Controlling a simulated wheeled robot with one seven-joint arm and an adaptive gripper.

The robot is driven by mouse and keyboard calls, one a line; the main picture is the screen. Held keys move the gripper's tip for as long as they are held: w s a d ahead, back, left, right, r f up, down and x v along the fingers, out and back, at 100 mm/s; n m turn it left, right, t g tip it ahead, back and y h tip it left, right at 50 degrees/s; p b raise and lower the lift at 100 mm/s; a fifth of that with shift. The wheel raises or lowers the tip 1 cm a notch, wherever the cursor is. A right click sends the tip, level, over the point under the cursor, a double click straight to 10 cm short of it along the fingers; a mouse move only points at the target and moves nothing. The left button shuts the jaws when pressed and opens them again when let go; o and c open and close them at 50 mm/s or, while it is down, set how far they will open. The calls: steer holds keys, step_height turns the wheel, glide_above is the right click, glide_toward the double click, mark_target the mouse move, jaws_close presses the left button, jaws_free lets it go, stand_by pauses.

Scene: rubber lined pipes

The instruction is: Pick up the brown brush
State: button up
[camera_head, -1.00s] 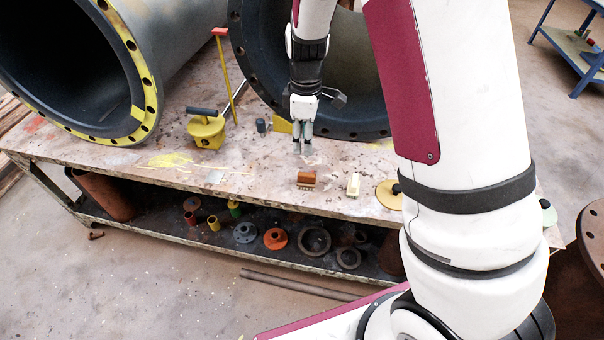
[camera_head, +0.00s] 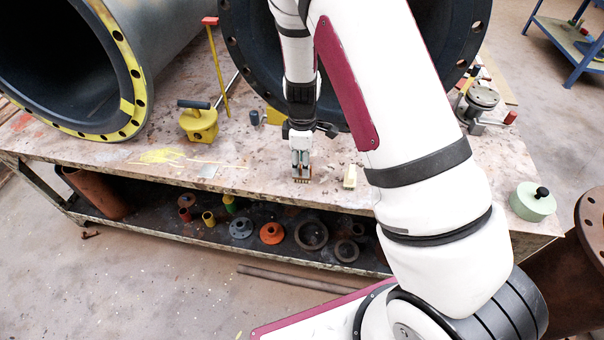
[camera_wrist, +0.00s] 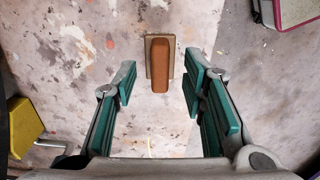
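The brown brush (camera_wrist: 160,64) lies on the table in the wrist view, with a brown block on a paler, bristly base. It sits ahead of and between the two fingers of my gripper (camera_wrist: 159,88), which are spread apart with green pads and touch nothing. In the head view my gripper (camera_head: 301,176) is low over the table near its front edge and hides most of the brush. Only a bit of the brush's pale base (camera_head: 301,180) shows below the fingers.
A yellow magnet-like tool (camera_head: 199,123) is to the left. A large dark-lined pipe (camera_head: 262,60) stands close behind my arm. The table (camera_head: 130,158) is mostly clear left of my gripper.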

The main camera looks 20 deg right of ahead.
step_height(320, 180, down, 2)
steer(key=shift+f, duration=0.15)
jaws_close()
stand_by(0.3)
steer(key=shift+r, duration=0.45)
steer(key=r, duration=0.3)
steer(key=shift+s, duration=0.3)
steer(key=s+r, duration=0.1)
steer(key=s, duration=1.4)
steer(key=shift+s+p, duration=0.25)
steer(key=shift+p, duration=0.2)
